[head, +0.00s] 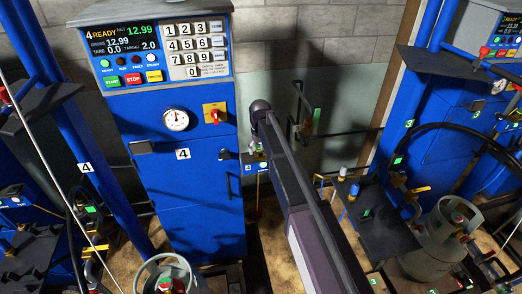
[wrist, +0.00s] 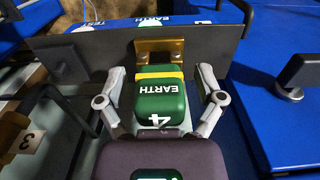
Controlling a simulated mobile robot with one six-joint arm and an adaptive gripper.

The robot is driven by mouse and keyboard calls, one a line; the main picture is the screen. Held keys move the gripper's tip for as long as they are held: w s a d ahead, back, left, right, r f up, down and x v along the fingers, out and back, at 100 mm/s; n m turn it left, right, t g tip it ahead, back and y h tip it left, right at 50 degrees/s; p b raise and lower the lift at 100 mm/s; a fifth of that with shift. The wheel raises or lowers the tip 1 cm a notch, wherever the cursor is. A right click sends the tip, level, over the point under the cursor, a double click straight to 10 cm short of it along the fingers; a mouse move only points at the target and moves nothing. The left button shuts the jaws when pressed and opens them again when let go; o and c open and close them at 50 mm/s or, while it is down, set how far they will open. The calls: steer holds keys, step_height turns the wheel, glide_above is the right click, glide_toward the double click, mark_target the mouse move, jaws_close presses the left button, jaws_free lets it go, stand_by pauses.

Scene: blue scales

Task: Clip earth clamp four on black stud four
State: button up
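In the wrist view a green clamp (wrist: 160,98) marked EARTH and 4, with a yellow band, points away from me. Its brass jaws (wrist: 160,52) are in front of a dark upright plate (wrist: 85,58). My gripper (wrist: 161,72) has one finger on each side of the clamp. A narrow gap shows on both sides, so the fingers look open around it. I cannot tell whether the jaws grip anything. In the head view my arm hides the gripper and the clamp. I cannot make out black stud four.
A blue scale cabinet (head: 190,215) marked 4 stands left of my arm. A grey cylinder (head: 442,240) and a dark shelf (head: 385,235) are at right. Hoses and blue posts crowd both sides. In the wrist view a blue surface (wrist: 275,120) lies close on the right.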

jaws_close()
steer(key=shift+r, duration=0.15)
steer(key=shift+r+p, duration=0.9)
steer(key=shift+p, duration=0.15)
steer(key=shift+r+p, duration=0.3)
steer(key=shift+p, duration=0.05)
steer(key=shift+r+p, duration=1.4)
steer(key=shift+r, duration=0.25)
steer(key=shift+f, duration=0.1)
steer(key=shift+s, duration=0.15)
